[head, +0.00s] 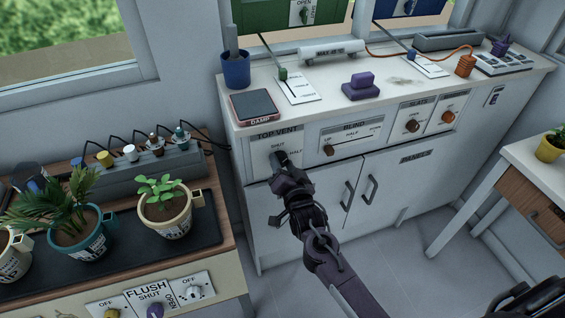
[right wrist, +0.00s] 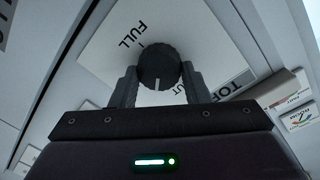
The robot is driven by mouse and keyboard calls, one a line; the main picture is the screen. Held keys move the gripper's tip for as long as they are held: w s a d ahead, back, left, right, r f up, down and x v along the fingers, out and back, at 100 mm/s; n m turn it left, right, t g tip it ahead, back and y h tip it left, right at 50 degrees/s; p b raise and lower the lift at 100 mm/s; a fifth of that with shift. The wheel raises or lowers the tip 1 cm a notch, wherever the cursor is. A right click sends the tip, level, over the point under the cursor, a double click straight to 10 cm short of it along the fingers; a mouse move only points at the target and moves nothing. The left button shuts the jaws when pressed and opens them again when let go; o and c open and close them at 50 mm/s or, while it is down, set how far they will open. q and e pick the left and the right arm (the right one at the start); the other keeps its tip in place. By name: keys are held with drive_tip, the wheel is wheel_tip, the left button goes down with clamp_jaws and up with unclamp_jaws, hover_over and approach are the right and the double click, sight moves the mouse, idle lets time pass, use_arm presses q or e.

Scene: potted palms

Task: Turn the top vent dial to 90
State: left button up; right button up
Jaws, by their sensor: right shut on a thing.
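The top vent dial (head: 278,156) is a dark round knob on a white plate (head: 262,150) at the cabinet's upper left. The head view shows SHUT above it and HALF to its right. My right gripper (head: 283,163) is at the dial, shut on it. In the right wrist view the fingers (right wrist: 159,88) grip the knob (right wrist: 160,62) from both sides. Its white pointer line points down toward the gripper body, just left of the partly covered SHUT. FULL is at the upper left there. HALF is not visible there. My left gripper is not in view.
Potted plants (head: 168,207) stand on the left bench. Open floor lies at the lower right.

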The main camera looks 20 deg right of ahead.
drive_tip(key=m+p, duration=0.1)
drive_tip(key=m, duration=0.2)
drive_tip(key=shift+d+m, duration=0.1)
drive_tip(key=shift+m, duration=0.2)
drive_tip(key=shift+m+y+p, duration=0.3)
drive_tip(key=shift+m+p, duration=0.25)
drive_tip(key=shift+m, duration=1.15)
drive_tip(key=o, duration=1)
